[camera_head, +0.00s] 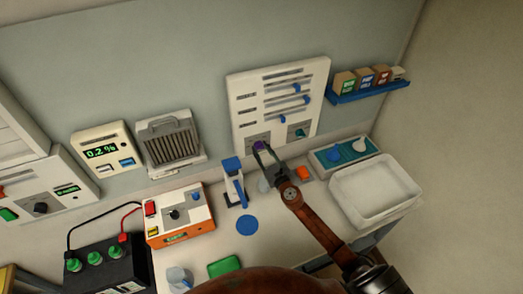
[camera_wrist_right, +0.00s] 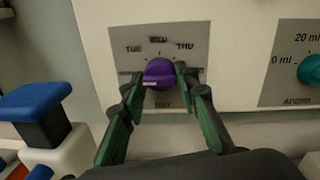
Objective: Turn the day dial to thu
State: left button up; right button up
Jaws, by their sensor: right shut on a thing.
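The day dial is a purple knob (camera_wrist_right: 159,73) on a grey plate (camera_wrist_right: 140,42) fixed to the white wall panel. TUE, WED and THU are printed above it from left to right, and DAY is printed below. A light mark shows on the knob's lower left side, away from THU. My right gripper (camera_wrist_right: 156,80) is shut on the knob, one finger on each side. In the head view the right gripper (camera_head: 262,150) reaches up to the purple dial (camera_head: 259,144) and partly hides it. My left gripper is not in view.
A teal dial (camera_wrist_right: 313,69) sits to the right on the same panel. A blue-topped white bottle (camera_head: 233,180) stands left of my right gripper.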

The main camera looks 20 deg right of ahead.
jog(key=c, duration=0.3)
jog(key=shift+m, duration=0.3)
jog(key=shift+a+f+m+h+b, duration=0.1)
jog(key=shift+m+h+b, duration=0.5)
jog(key=shift+m, duration=3.95)
jog(key=shift+r+m+h+b, duration=0.15)
jog(key=shift+m+b, duration=0.7)
jog(key=shift+m, duration=3.75)
jog(key=shift+a+f+m+h+b, duration=0.15)
jog(key=shift+m+h+b, duration=0.45)
jog(key=shift+m, duration=3.95)
jog(key=shift+d, duration=0.1)
